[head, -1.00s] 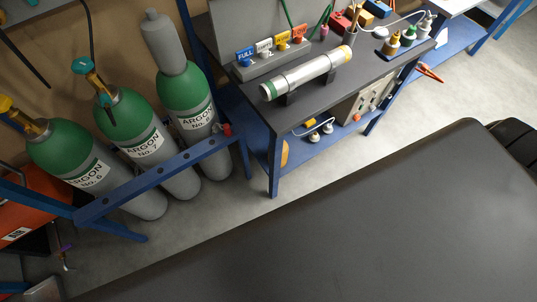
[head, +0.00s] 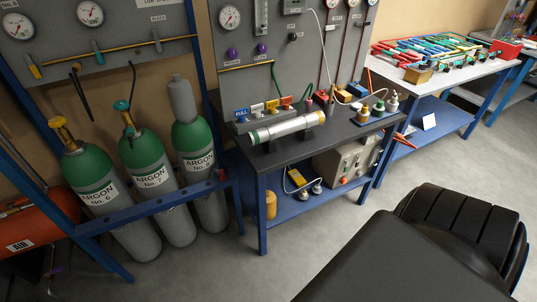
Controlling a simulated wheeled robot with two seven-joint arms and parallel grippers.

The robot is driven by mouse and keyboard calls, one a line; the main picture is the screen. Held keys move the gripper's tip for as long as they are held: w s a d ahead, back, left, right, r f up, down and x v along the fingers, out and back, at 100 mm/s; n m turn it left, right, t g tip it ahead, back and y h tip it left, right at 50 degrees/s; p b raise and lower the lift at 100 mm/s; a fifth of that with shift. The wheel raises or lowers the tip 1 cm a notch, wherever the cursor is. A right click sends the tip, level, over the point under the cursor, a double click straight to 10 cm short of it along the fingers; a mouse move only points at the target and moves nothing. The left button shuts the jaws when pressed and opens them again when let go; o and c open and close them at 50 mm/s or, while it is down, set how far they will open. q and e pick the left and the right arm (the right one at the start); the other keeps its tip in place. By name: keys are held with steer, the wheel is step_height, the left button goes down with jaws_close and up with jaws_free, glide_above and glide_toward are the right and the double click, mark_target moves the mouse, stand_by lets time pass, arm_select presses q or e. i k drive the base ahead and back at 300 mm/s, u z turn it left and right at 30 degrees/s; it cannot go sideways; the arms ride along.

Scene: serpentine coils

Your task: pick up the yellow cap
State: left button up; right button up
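I cannot single out a loose yellow cap. Yellow pieces in the head view include the yellow top (head: 57,123) of the leftmost green and grey argon cylinder and a yellow tag (head: 271,105) in a row on the dark bench (head: 340,135). A yellow cylindrical thing (head: 270,204) shows on the blue lower shelf, partly behind a bench leg.
A silver tube (head: 290,130) lies on the bench. A blue rail (head: 150,207) crosses before the argon cylinders. A white-topped table (head: 450,72) with colourful pieces stands at right. Grey floor (head: 300,250) is open before the bench.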

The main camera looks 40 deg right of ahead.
mark_target(271, 196)
steer(key=z, duration=0.7)
steer(key=i, duration=0.7)
steer(key=z, duration=0.85)
steer(key=i, duration=0.3)
steer(key=z, duration=2.55)
